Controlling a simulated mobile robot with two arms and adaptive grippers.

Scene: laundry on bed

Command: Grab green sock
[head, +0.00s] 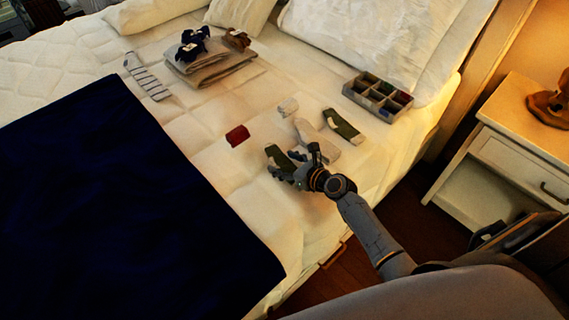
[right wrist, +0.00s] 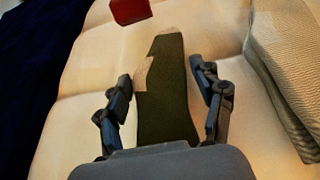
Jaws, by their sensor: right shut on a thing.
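A green sock (head: 276,155) with a pale patch is at my right gripper (head: 299,164) in the head view. In the right wrist view the green sock (right wrist: 166,100) runs lengthwise between the two fingers of my right gripper (right wrist: 167,82), which is shut on it. I cannot tell whether the sock is lifted off the bed. A second green sock (head: 343,126) with a pale patch lies apart on the bed, farther back and to the right. My left gripper is not in view.
A pale sock (head: 317,141) lies beside my gripper, and a dark red folded item (head: 237,135) lies to the left. A divided box (head: 353,93), a towel stack (head: 210,68), a striped sock (head: 147,77) and a dark blue blanket (head: 110,200) are on the bed. A nightstand (head: 515,150) stands right.

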